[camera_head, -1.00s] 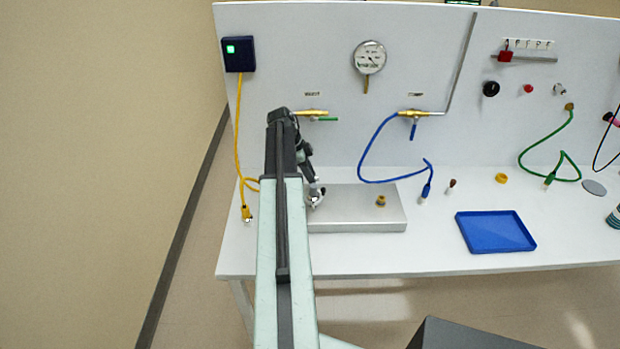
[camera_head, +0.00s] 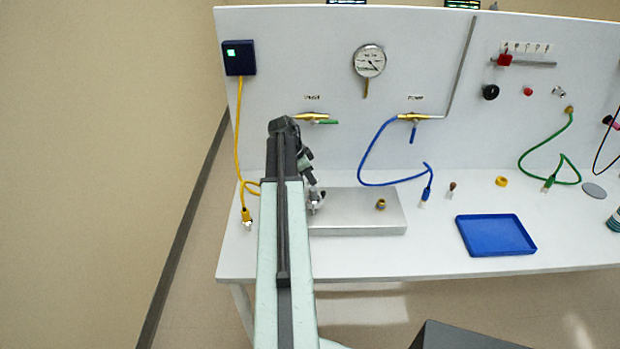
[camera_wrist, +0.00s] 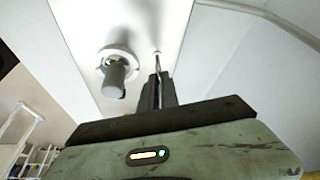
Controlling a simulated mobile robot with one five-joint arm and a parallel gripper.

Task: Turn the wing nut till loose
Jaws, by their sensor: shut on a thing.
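A steel block (camera_head: 352,229) lies on the white bench. The pale metal wing nut (camera_head: 316,208) is at its left end, small and partly hidden by my gripper (camera_head: 315,193). In the wrist view my gripper (camera_wrist: 157,85) has its dark fingers close together around a thin pale part at their tips. The fingers hide most of what they hold. A round flange with a short grey cylinder (camera_wrist: 115,80) is left of the fingers, apart from them. A brass fitting (camera_head: 381,204) stands on the block's right part.
A blue tray (camera_head: 495,250) lies to the right on the bench. A blue hose (camera_head: 362,165) and a yellow cable (camera_head: 239,140) hang from the back panel. Brass valves (camera_head: 312,117) sit above the block. The bench front is clear.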

